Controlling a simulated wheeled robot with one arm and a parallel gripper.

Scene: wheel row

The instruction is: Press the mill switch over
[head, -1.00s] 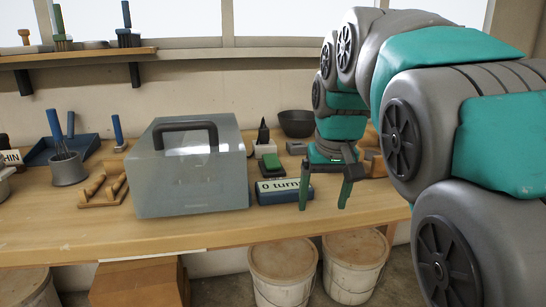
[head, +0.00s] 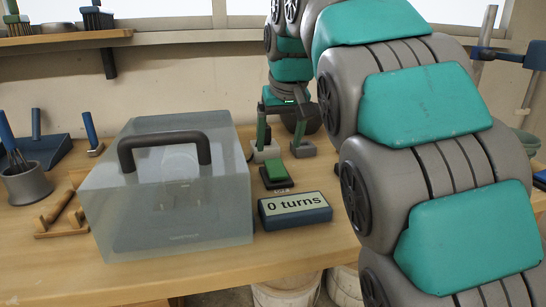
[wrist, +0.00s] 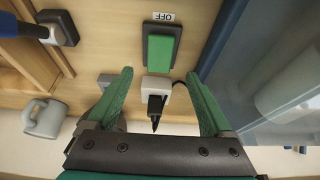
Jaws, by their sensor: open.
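My gripper (head: 281,142) is open and empty, pointing down just behind the switch. In the wrist view my gripper (wrist: 158,75) has its fingers spread either side of a white block with a black plug (wrist: 157,92); I cannot tell its height above it. A blue counter box (head: 296,210) reads "0 turns".
A large translucent case (head: 170,215) with a black handle stands left of the switch; its contents are blurred. A grey mug (wrist: 45,118) shows in the wrist view. A grey holder (head: 28,182) and wooden rack (head: 58,215) stand at left. Bare bench lies in front.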

